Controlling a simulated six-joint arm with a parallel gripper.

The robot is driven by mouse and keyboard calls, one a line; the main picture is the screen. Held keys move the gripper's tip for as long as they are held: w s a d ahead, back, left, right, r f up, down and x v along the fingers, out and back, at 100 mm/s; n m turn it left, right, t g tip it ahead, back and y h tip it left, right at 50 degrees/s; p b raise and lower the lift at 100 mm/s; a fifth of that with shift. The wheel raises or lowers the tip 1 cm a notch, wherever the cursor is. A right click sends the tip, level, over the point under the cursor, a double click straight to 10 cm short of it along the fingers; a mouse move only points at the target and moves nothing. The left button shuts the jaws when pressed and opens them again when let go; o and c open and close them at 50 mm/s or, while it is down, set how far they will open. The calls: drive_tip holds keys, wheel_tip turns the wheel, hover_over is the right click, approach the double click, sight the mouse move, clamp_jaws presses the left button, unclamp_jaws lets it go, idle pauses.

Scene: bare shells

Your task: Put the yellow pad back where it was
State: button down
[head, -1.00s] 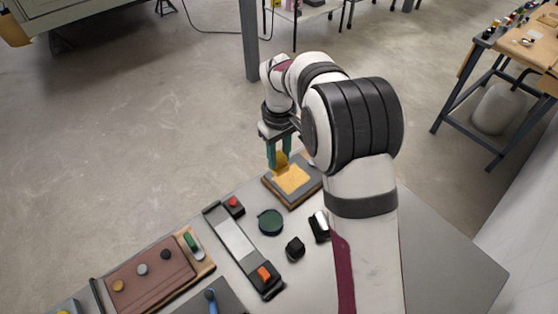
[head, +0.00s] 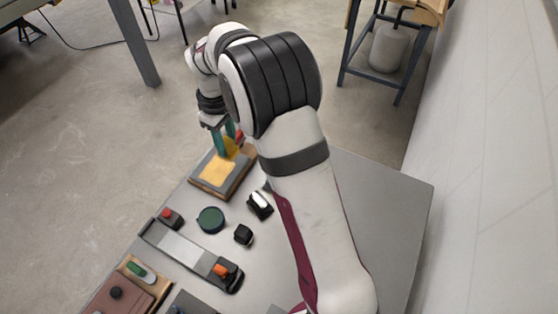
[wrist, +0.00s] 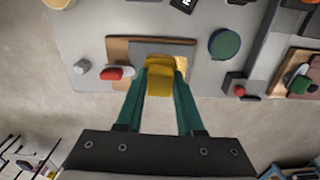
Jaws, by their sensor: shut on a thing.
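My gripper (head: 226,142) is shut on the yellow pad (head: 232,147), which also shows between the teal fingers in the wrist view (wrist: 159,80). The pad is over the far part of a wooden board (head: 206,191) with a dark grey top, near the table's far edge. A flat yellow-orange patch (head: 214,171) lies on the board's top, in front of the held pad. In the wrist view the pad hides part of the board (wrist: 118,52). I cannot tell whether the pad touches the board.
A red-and-white piece (wrist: 115,73) and a small grey cylinder (wrist: 81,67) are left of the pad in the wrist view. A green round disc (head: 211,219), black knob (head: 243,235), black-and-white piece (head: 260,204) and long rail with red and orange buttons (head: 185,251) stand nearer.

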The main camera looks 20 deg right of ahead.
drive_tip(key=s+d, duration=0.4)
drive_tip(key=d, duration=0.8)
drive_tip(key=s+d, duration=0.3)
drive_tip(key=d, duration=0.9)
drive_tip(key=w+a+f, duration=0.4)
drive_tip(key=a, duration=0.1)
drive_tip(key=w+a+f, duration=0.2)
drive_tip(key=w, duration=0.1)
drive_tip(key=shift+a+f, duration=0.25)
drive_tip(key=shift+a, duration=0.15)
drive_tip(key=shift+w+a+f, duration=0.1)
drive_tip(key=shift+a+f, duration=0.05)
drive_tip(key=shift+f, duration=0.95)
drive_tip(key=shift+w+a+f, duration=0.1)
drive_tip(key=shift+f, duration=0.95)
drive_tip(key=shift+f, duration=0.1)
